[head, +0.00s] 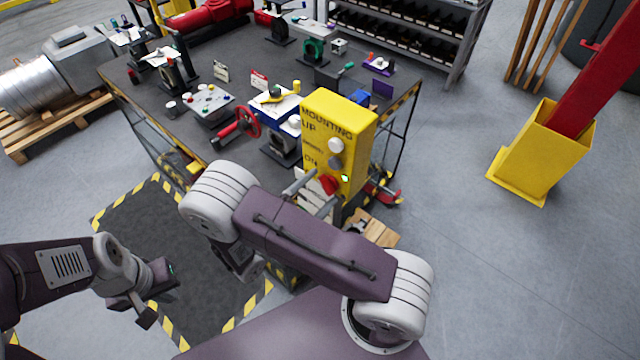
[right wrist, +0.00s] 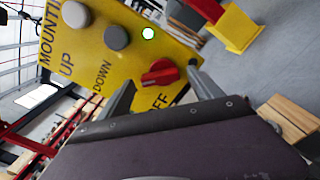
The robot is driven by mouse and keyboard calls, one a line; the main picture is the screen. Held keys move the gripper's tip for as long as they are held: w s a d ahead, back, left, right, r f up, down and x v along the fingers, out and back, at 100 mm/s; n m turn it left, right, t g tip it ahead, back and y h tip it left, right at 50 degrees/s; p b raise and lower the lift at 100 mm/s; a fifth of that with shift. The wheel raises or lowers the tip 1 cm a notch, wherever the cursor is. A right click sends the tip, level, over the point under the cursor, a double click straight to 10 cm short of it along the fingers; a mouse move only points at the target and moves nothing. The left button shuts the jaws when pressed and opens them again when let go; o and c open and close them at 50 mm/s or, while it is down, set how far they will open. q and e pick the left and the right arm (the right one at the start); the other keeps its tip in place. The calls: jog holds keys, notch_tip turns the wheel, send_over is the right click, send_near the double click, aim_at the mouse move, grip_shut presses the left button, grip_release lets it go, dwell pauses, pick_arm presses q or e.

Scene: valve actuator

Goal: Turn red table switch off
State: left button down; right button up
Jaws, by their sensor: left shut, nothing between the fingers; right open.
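The red switch (head: 328,185) is a rotary knob low on the face of a yellow control box (head: 346,115). In the right wrist view the red switch (right wrist: 160,72) shows a raised bar lying roughly across the picture, beside the word OFF. In the head view the right arm partly hides this gripper. My left gripper (head: 155,294) is shut and empty, low at the left, away from the box.
Two grey round buttons (right wrist: 117,37) (right wrist: 76,14) sit on the box near UP and DOWN. The dark worktable (head: 190,75) behind carries several valves and parts, including a red handwheel (head: 248,122). A yellow post base (head: 540,155) stands right.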

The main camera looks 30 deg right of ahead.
jog(key=shift+w+d, duration=0.1)
jog(key=shift+d, duration=0.25)
jog(key=shift+a, duration=0.1)
jog(key=shift+c, duration=0.9)
jog(key=c, duration=1.2)
